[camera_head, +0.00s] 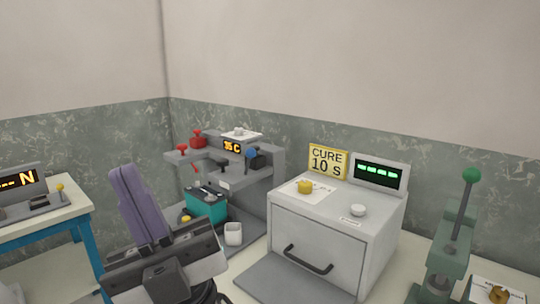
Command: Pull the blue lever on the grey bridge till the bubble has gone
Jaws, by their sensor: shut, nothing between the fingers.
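The grey bridge (266,172) stands near the room corner, left of the middle. A small lever with a blue knob (251,153) sits on its right part, by an orange display (232,147) whose figures are hard to read. A teal battery (206,210) stands under the bridge. I cannot make out any bubble. My gripper (124,170), with two purple fingers pressed together and pointing up, is at the lower left. It is shut and empty, apart from the lever, and to its left. My gripper's body partly hides the bench in front of the battery.
A white cup (234,234) stands beside the battery. Red knobs (197,138) sit on the bridge's left part. A grey cabinet (325,240) with a dark handle stands at right, with a "CURE 10 S" sign (328,161). A green-knobbed press (450,240) is at far right. A blue-legged table (60,222) is left.

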